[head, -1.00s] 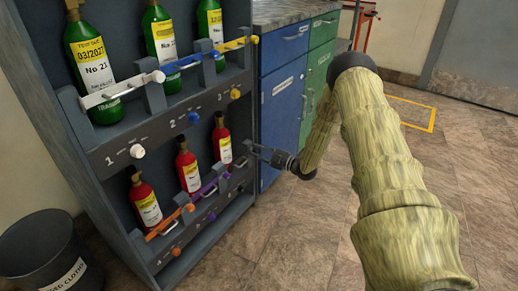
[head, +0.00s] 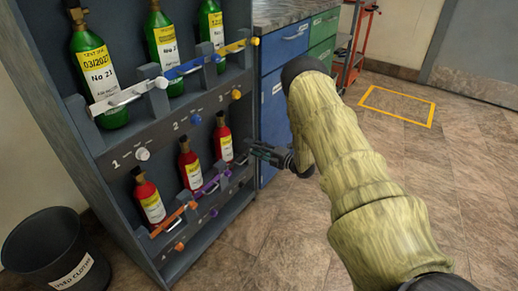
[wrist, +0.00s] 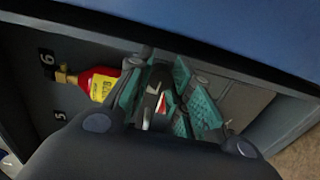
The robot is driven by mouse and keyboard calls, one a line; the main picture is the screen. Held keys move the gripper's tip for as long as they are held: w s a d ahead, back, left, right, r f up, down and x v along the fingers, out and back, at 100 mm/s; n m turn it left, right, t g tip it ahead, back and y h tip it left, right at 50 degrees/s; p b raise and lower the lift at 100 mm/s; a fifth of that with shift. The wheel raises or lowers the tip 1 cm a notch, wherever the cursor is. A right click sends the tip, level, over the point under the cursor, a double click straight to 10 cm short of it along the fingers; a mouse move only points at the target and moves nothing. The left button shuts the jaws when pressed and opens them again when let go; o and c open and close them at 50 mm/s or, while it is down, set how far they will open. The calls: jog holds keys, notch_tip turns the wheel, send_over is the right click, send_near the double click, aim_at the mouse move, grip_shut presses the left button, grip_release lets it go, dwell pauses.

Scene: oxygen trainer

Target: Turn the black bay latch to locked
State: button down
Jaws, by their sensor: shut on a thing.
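The black bay latch (head: 240,163) is at the right end of the rack's lower row, in front of the rightmost red cylinder (head: 223,143). It is small and dark, partly hidden by my gripper, and I cannot tell its exact angle. My gripper (head: 262,152) reaches in from the right at the rack's edge. In the wrist view, my gripper (wrist: 162,106) is shut on a dark piece with light and red marks between its teal pads, at the black latch. The red cylinder of bay 6 (wrist: 98,82) lies just left of the jaws.
White (head: 128,96), blue (head: 184,68) and yellow (head: 236,46) latches cross the upper green cylinders. Orange (head: 172,220) and purple (head: 211,184) latches share the lower row. A blue cabinet (head: 285,100) stands close behind my gripper.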

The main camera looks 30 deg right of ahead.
jog(key=shift+d, duration=0.15)
dwell(0.3)
jog(key=c, duration=1.2)
grip_release()
jog(key=shift+c, duration=0.2)
jog(key=v, duration=1.2)
jog(key=shift+f, duration=0.1)
